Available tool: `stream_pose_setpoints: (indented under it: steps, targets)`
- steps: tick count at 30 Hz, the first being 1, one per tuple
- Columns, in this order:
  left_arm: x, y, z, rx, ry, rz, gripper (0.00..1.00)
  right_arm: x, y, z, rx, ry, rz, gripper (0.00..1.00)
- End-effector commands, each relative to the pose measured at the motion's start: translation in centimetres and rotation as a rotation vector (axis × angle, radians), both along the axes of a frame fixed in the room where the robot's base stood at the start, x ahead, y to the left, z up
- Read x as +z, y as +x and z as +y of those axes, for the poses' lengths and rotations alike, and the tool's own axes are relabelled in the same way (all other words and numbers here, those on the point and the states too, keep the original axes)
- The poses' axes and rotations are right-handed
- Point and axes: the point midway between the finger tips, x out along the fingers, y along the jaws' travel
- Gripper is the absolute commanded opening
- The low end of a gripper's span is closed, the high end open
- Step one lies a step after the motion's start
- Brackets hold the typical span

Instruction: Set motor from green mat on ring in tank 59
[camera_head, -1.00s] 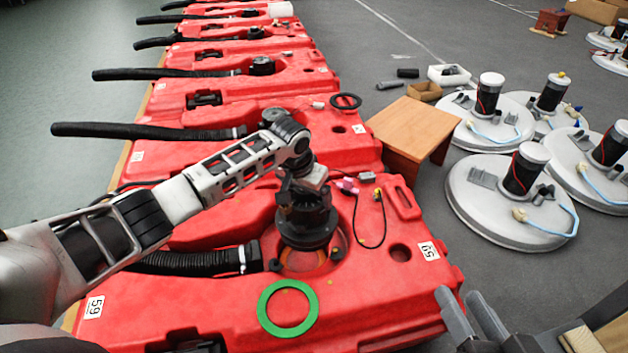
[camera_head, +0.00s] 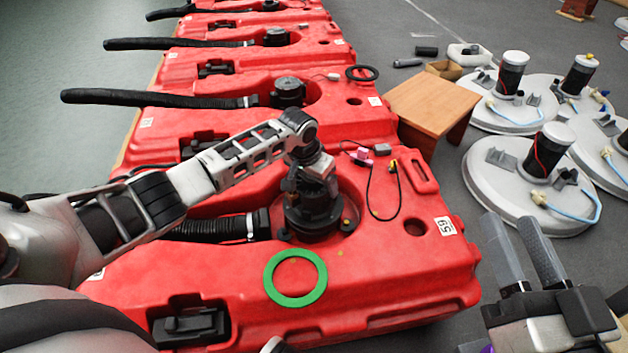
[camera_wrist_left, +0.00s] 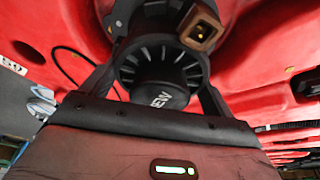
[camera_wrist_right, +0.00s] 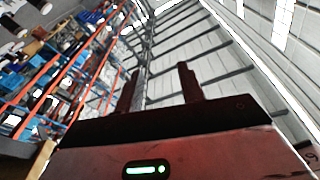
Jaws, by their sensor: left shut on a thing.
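The black motor (camera_head: 314,217) is in the round recess of the red tank labelled 59 (camera_head: 400,290); whether it touches the ring below is hidden. My left gripper (camera_head: 308,178) is shut on the motor from above. In the left wrist view the motor's finned black body (camera_wrist_left: 160,70) is between the fingers, with a brown-framed socket at its side. A green ring-shaped mat (camera_head: 296,278) lies empty on the tank's top in front of the motor. My right gripper (camera_head: 522,262) is open and empty at the lower right; its spread fingers also show in the right wrist view (camera_wrist_right: 160,90).
A black hose (camera_head: 215,229) meets the recess from the left. A thin black cable (camera_head: 375,190) and pink connector lie behind on the tank. More red tanks stand behind. A wooden stool (camera_head: 432,105) and grey round discs with motors (camera_head: 520,185) stand right.

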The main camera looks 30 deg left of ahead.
Motion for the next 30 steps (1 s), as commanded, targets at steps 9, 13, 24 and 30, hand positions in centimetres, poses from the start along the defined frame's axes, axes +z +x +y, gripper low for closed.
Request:
stream_pose_setpoints:
  steps: [9, 13, 24, 30]
  targets:
    - [-1.0, 0.2, 0.0, 0.0, -0.001, -0.009, 0.17, 2.4, 0.4, -0.2, -0.026, -0.057, -0.226, 0.39]
    - [-1.4, 0.2, 0.0, 0.0, -0.002, -0.007, 0.17, 3.2, 0.3, -0.2, -0.031, -0.071, -0.29, 0.39]
    - [-2.5, 0.3, -0.1, -0.001, -0.003, -0.008, 0.17, 3.7, 0.3, -0.2, -0.035, -0.077, -0.322, 0.39]
    - [-2.5, 0.3, -0.1, -0.001, -0.003, -0.008, 0.17, 3.7, 0.3, -0.2, -0.035, -0.077, -0.322, 0.39]
